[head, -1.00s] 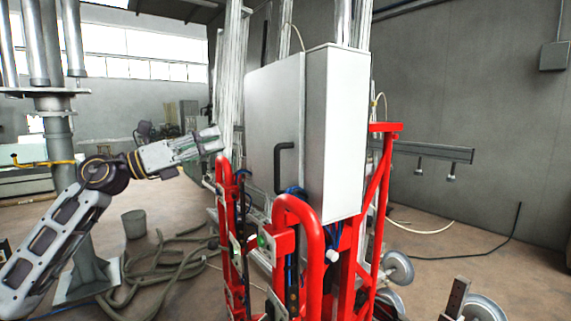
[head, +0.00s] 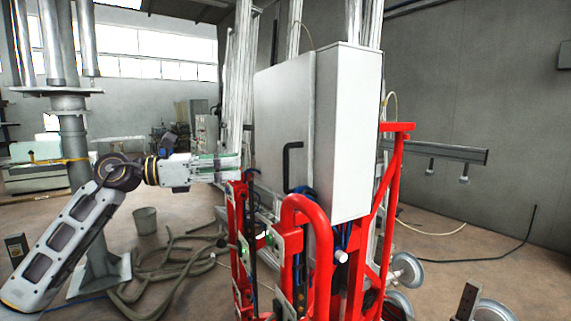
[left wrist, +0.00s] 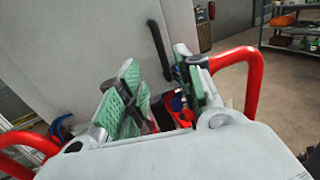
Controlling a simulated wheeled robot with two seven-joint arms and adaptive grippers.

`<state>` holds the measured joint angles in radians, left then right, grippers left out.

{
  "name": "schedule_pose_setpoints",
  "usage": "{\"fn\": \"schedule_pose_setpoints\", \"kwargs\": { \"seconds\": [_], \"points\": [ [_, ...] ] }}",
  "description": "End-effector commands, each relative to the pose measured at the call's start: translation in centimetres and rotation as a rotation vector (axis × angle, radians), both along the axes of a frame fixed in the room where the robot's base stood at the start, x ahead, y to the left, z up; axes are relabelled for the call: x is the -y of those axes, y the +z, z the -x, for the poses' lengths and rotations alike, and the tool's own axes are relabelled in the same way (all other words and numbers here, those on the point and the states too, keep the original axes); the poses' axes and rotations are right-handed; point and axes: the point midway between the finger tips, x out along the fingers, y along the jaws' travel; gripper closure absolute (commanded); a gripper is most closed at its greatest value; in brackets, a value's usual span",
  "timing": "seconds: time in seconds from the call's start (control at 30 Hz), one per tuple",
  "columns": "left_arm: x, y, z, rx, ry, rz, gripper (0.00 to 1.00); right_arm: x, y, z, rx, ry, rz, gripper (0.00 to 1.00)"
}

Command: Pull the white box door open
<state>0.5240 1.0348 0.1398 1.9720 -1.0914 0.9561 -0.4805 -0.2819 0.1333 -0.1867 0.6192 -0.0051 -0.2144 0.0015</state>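The white box (head: 345,130) stands upright on a red frame in the middle of the head view. Its door (head: 275,115) is the broad face on the left and looks closed. A black handle (head: 288,166) is on the door's lower right part. My left gripper (head: 236,167) is left of the handle, level with it and apart from it. In the left wrist view the green-padded fingers (left wrist: 160,88) are spread, with nothing between them that I can see held. The black handle (left wrist: 158,50) shows beyond them. My right gripper is not in view.
A red tubular frame (head: 310,225) rises below and in front of the box, close to my left gripper. Red bars also flank it in the left wrist view (left wrist: 247,75). Hoses (head: 165,270) and a bucket (head: 145,220) lie on the floor at left.

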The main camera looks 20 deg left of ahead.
Motion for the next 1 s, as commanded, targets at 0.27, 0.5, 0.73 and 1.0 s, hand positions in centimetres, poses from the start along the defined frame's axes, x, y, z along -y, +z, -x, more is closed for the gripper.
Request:
{"fn": "schedule_pose_setpoints", "kwargs": {
  "seconds": [0.27,0.5,0.73,1.0],
  "points": [
    [0.8,0.2,-0.5,0.001,-0.001,0.003,0.65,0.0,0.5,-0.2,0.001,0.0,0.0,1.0],
    [2.5,0.3,-1.6,0.0,-0.002,0.002,0.65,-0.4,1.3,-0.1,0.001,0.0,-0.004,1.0],
    [4.4,0.2,-2.9,0.0,-0.001,0.002,0.65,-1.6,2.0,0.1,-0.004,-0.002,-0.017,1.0],
    [6.8,0.3,-4.5,-0.001,-0.002,0.003,0.65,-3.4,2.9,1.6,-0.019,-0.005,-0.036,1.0]
  ]
}}
